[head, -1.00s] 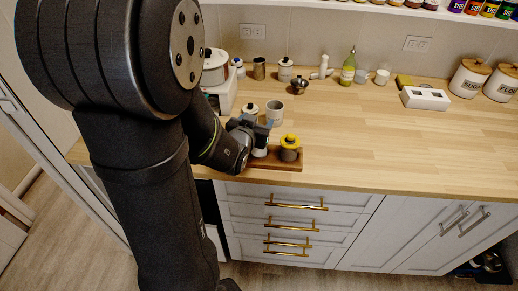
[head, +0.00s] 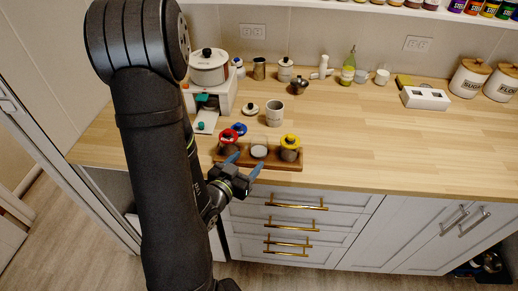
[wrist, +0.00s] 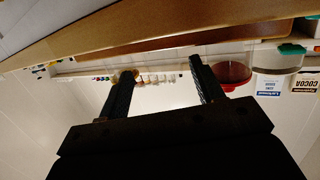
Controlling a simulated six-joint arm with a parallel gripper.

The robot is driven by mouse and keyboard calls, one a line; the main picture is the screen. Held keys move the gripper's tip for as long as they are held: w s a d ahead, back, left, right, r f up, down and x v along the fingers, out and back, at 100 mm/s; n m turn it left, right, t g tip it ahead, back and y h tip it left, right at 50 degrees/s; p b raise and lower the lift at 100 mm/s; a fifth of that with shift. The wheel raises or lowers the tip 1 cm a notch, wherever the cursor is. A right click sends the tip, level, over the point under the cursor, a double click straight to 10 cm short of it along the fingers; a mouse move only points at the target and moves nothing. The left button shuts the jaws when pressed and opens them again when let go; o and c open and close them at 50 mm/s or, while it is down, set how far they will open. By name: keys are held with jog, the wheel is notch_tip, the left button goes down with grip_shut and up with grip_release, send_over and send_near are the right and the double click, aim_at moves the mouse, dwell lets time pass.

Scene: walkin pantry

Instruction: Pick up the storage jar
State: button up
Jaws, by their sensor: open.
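A wooden tray (head: 275,166) near the counter's front edge carries several small jars in the head view. One has a red top (head: 229,137), one a yellow top (head: 290,142), and between them is one with a pale round top (head: 259,151). I cannot tell which is the storage jar. My gripper (head: 245,164) is open and empty at the tray's front side, its fingers pointing towards the tray. In the wrist view my gripper (wrist: 163,85) has its fingers wide apart with nothing between them. That view looks upside down.
Behind the tray are a grey mug (head: 274,114), a blue-topped item (head: 239,129) and a pot (head: 208,66) on a white stand. Sugar (head: 469,80) and flour canisters stand at right. The counter's right middle is clear. Drawers with gold handles (head: 296,203) are below.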

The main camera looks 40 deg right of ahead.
aim_at(254, 153)
jog(key=x, duration=0.5)
jog(key=shift+w+d, duration=0.15)
jog(key=shift+d, duration=0.1)
jog(key=c, duration=0.8)
jog(key=shift+r, duration=0.15)
jog(key=shift+c, duration=0.2)
